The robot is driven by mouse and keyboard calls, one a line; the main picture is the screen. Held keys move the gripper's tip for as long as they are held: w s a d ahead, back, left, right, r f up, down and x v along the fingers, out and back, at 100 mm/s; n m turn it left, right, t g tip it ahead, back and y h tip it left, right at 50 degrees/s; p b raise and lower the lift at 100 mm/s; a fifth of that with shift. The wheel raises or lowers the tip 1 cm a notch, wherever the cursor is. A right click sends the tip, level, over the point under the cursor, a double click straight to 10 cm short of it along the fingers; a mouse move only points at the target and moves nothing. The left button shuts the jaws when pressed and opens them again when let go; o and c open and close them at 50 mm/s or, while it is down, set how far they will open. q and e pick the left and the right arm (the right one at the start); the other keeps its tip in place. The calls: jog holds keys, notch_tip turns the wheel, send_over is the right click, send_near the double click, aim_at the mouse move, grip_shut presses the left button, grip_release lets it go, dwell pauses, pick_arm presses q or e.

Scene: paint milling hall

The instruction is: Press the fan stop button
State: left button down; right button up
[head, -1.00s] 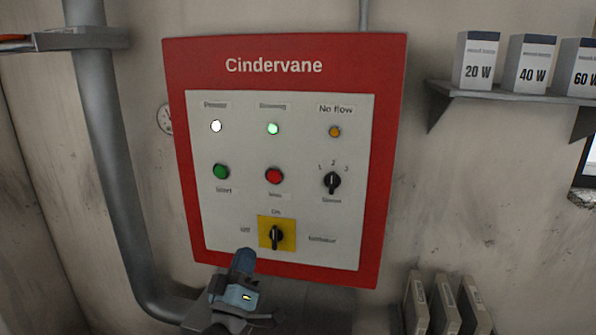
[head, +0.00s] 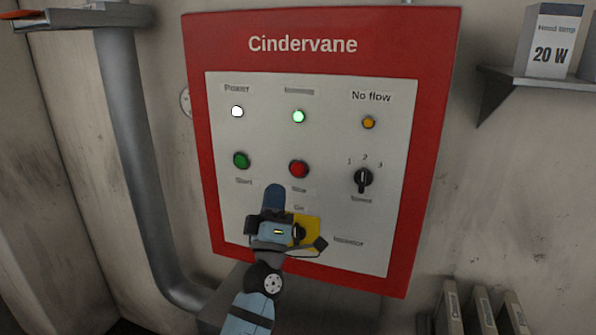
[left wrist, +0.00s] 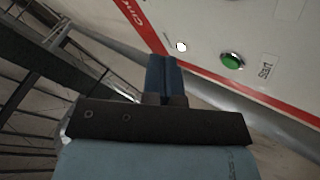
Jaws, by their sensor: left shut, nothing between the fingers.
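The red stop button (head: 299,169) is in the middle row of the red-framed Cindervane panel (head: 425,150), right of the green start button (head: 241,160). My left gripper (head: 274,190) is shut and empty. In the head view its fingertips show below and left of the red button, apart from it in the picture. The red button is not visible there. My right gripper is not in view.
The white power lamp (head: 237,112) and the green lamp (head: 298,116) look lit. A speed knob (head: 363,179) is right of the red button. A grey pipe (head: 135,140) runs down the left wall. A shelf (head: 520,80) juts out at upper right.

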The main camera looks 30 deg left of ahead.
aim_at(289, 179)
pick_arm(q)
jog(key=shift+w+a+b, duration=0.25)
jog(key=shift+w+a, duration=0.05)
jog(key=shift+w, duration=1)
jog(key=shift+w+a+b, duration=0.2)
jog(key=shift+w+a, duration=0.15)
jog(key=shift+w, duration=1)
jog(key=shift+w+a+b, duration=0.25)
jog(key=shift+w+a, duration=0.05)
jog(key=shift+w, duration=1)
jog(key=shift+w, duration=0.1)
jog(key=shift+w+a, duration=0.1)
jog(key=shift+w, duration=0.2)
jog(key=shift+w+a, duration=0.1)
jog(key=shift+w, duration=0.3)
jog(key=shift+s+d, duration=0.2)
jog(key=shift+s, duration=0.6)
